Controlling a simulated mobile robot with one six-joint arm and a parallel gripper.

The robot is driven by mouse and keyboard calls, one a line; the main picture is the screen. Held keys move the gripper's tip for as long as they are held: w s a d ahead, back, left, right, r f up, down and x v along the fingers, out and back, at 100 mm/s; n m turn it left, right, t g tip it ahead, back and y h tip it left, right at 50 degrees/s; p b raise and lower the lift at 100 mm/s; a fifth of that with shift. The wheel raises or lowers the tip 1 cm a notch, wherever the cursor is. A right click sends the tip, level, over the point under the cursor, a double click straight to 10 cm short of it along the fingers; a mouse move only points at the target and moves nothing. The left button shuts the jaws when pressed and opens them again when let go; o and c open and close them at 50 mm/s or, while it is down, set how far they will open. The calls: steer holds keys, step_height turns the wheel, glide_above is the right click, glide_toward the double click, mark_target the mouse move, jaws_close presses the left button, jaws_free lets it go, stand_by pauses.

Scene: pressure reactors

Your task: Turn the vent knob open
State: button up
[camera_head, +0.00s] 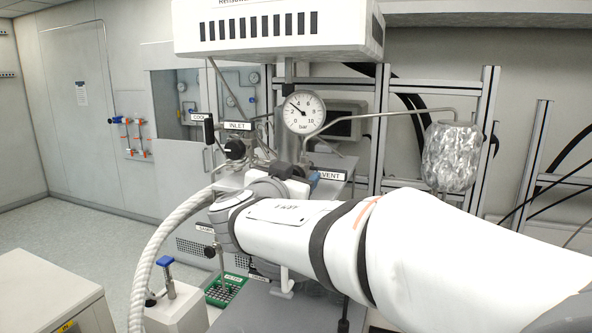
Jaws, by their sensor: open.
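The VENT label (329,175) shows on the reactor, just above my white arm. The vent knob itself cannot be made out; my arm and its wrist joints cover the area around and below the label. A black knob (234,149) sits under the INLET label (237,126), left of the gauge. My arm reaches in from the lower right, and its wrist is in front of the reactor, left of the VENT label. My gripper's fingers are hidden behind the wrist, so their contact with anything cannot be seen.
A round pressure gauge (303,112) in bar stands above the wrist. A foil-wrapped vessel (452,156) hangs at right on a thin metal pipe. A ribbed white hose (151,255) curves at left. A green rack (226,290) lies low. Metal frame posts stand behind.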

steer(key=c, duration=1)
steer(key=shift+o, duration=0.2)
